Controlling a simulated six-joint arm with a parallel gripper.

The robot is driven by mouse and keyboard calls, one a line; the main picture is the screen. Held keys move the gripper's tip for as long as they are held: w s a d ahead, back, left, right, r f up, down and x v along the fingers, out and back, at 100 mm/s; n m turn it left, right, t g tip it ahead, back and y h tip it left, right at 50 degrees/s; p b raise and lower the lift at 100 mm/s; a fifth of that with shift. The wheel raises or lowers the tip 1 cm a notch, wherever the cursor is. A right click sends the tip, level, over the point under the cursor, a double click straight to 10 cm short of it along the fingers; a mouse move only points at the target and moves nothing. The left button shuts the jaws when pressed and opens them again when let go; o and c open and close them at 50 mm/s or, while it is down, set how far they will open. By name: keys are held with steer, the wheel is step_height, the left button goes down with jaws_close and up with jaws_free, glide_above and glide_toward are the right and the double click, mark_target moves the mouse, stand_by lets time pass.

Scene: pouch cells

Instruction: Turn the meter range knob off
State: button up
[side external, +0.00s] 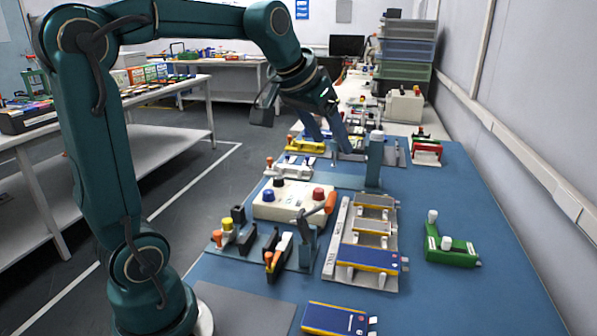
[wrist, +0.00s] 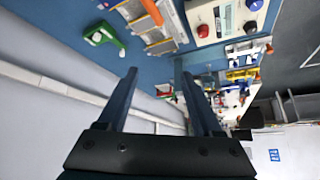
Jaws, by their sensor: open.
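A cream box (side external: 292,200), likely the meter, sits on the blue bench left of centre. On top are a blue knob (side external: 268,195), a red knob (side external: 318,193) and a dark knob (side external: 279,182). I cannot tell for sure which is the range knob or how it is set. The box also shows at the top of the wrist view (wrist: 232,33), with its red knob (wrist: 203,31) and part of the blue one (wrist: 257,4). My gripper (side external: 332,146) is open and empty, above the bench beyond the box. Its two fingers (wrist: 159,73) show apart in the wrist view.
An orange-handled lever (side external: 330,203) stands close to the box's right front. A teal post (side external: 375,160) rises near my gripper. A grey rack (side external: 337,232) with pouch cells and a green fixture (side external: 450,250) lie to the right. The right side of the bench is mostly clear.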

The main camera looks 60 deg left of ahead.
steer(key=w+a+f+n, duration=0.2)
steer(key=w+a, duration=0.2)
steer(key=a, duration=0.4)
steer(key=n+g+y, duration=0.1)
steer(key=n+g, duration=0.3)
glide_above(279, 177)
steer(key=s+d, duration=0.2)
steer(key=f, duration=1.2)
steer(key=shift+a+f, duration=0.2)
steer(key=shift+f, duration=0.05)
steer(key=shift+x, duration=2.35)
steer(key=shift+w, duration=0.1)
steer(key=shift+r, duration=0.1)
jaws_close()
